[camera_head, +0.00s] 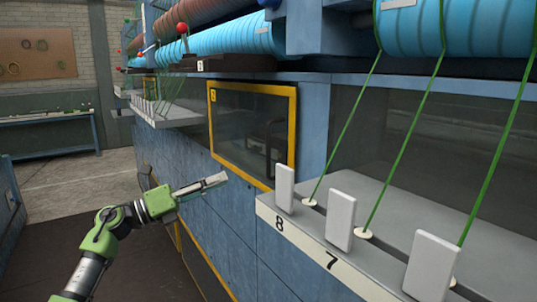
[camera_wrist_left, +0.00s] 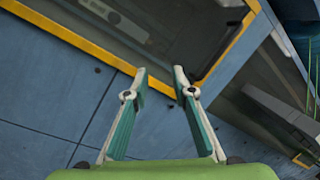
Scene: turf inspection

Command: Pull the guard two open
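The yellow-framed guard (camera_head: 251,130) with a dark see-through panel sits in the blue machine side, in the middle of the head view. A small yellow tag is at its upper left corner; its number is too small to read surely. The guard looks closed, flush with the machine. In the left wrist view its frame and panel (camera_wrist_left: 190,30) fill the top. My left gripper (camera_head: 222,178) is below the guard's lower edge, in front of the blue wall. In the wrist view its fingers (camera_wrist_left: 160,70) are apart with nothing between them, near the frame's lower corner. My right gripper is out of view.
A grey ledge (camera_head: 320,222) with white upright tabs and numbers 8 and 7 juts out at the right. Green cords (camera_head: 400,150) run up to blue rolls (camera_head: 240,38). A second ledge (camera_head: 165,115) lies left of the guard. Open floor is at the left.

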